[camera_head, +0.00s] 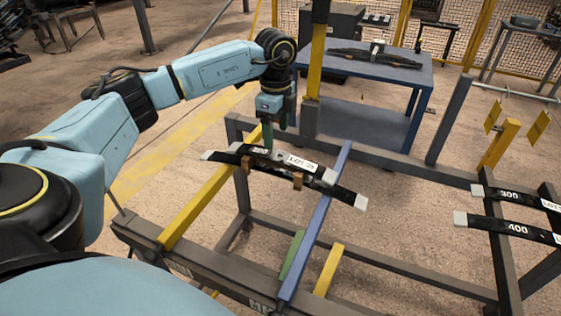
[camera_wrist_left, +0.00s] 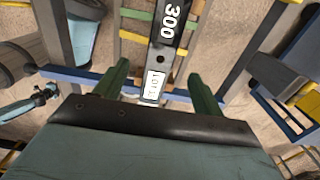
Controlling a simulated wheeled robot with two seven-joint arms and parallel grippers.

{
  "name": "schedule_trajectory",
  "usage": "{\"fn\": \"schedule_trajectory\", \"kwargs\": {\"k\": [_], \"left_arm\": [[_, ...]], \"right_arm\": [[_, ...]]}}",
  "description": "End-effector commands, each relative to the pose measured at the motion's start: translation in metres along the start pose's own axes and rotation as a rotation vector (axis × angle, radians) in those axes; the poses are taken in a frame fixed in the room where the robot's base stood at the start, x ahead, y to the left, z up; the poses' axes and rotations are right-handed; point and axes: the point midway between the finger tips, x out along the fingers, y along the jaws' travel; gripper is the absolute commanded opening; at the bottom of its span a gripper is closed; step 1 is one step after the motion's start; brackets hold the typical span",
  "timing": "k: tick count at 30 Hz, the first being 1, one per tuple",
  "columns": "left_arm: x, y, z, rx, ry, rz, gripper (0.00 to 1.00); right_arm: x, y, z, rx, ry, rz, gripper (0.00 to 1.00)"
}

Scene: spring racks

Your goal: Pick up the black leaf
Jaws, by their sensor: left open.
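A black leaf (camera_head: 278,157) marked 300, with a white LOT label, lies across the rack between a yellow bar and a blue bar. It appears to rest on another dark leaf (camera_head: 347,195) with pale ends. My left gripper (camera_head: 268,138) is directly over the marked leaf, pointing down. In the left wrist view the green fingers of my left gripper (camera_wrist_left: 158,78) are spread apart, with the marked leaf (camera_wrist_left: 166,45) running lengthwise between them in the picture. Contact with the leaf cannot be told. My right gripper is not in view.
A blue table (camera_head: 400,65) with dark parts stands behind. Yellow upright bars (camera_head: 498,145) rise at the right. The floor between the rack beams is bare.

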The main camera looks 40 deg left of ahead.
Motion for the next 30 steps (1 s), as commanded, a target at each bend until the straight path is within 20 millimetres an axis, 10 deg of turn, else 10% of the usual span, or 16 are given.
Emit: {"fn": "schedule_trajectory", "kwargs": {"k": [18,30], "left_arm": [[0.074,-0.002,-0.003,0.001,0.0,0.001,0.69],[0.08,-0.002,-0.003,0.001,0.001,-0.001,0.61]], "right_arm": [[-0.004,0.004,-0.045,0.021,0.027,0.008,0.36],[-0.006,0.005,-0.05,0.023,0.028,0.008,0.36]]}}
